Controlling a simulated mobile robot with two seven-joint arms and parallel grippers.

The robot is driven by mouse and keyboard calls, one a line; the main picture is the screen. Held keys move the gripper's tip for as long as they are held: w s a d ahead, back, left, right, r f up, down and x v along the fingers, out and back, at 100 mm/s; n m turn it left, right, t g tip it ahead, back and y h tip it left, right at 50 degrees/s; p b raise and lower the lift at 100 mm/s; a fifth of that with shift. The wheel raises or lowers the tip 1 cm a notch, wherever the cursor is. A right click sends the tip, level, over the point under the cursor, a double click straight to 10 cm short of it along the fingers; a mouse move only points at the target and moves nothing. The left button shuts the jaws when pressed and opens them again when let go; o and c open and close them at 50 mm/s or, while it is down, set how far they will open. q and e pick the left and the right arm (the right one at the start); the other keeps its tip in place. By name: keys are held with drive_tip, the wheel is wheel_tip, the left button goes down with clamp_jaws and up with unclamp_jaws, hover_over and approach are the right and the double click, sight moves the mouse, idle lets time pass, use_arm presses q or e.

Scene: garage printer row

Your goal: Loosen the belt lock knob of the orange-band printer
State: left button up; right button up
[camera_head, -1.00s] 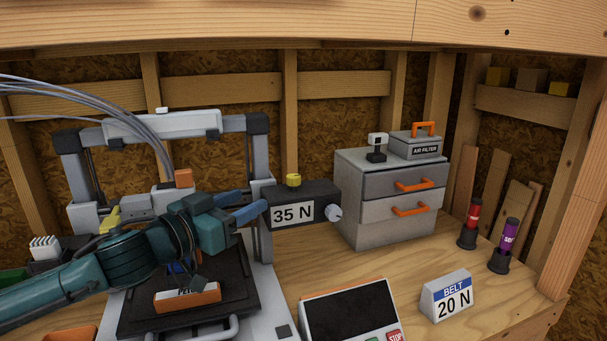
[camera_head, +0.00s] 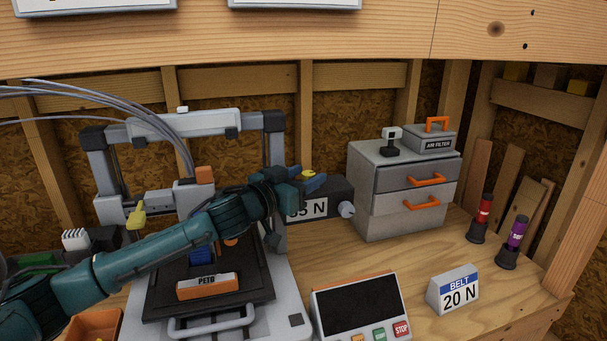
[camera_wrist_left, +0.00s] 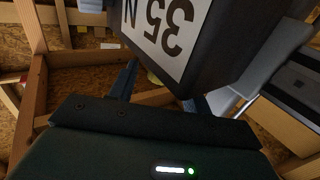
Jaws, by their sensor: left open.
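The printer (camera_head: 276,180) has a grey frame and a dark bed bearing an orange-edged plate (camera_head: 208,287) that reads PETG. At the right of its frame is a dark box (camera_head: 336,188) labelled 35 N, partly hidden by my left gripper. A yellow knob (camera_head: 308,173) on top of the box shows only in part behind the fingers. A pale round knob (camera_head: 346,209) is on the box's right end. My left gripper (camera_head: 313,179) is open with blue fingers at the yellow knob; contact cannot be told. The left wrist view shows the 35 N label (camera_wrist_left: 168,30) upside down close by.
A sign (camera_head: 454,291) reads BELT 20 N. A control panel (camera_head: 360,306) with a STOP button stands at the front. A grey drawer cabinet (camera_head: 370,213) is right of the box. Red (camera_head: 484,210) and purple (camera_head: 517,232) tubes stand farther right.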

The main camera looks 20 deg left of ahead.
use_arm(q)
drive_tip(key=shift+c, duration=0.6)
drive_tip(key=c, duration=0.9)
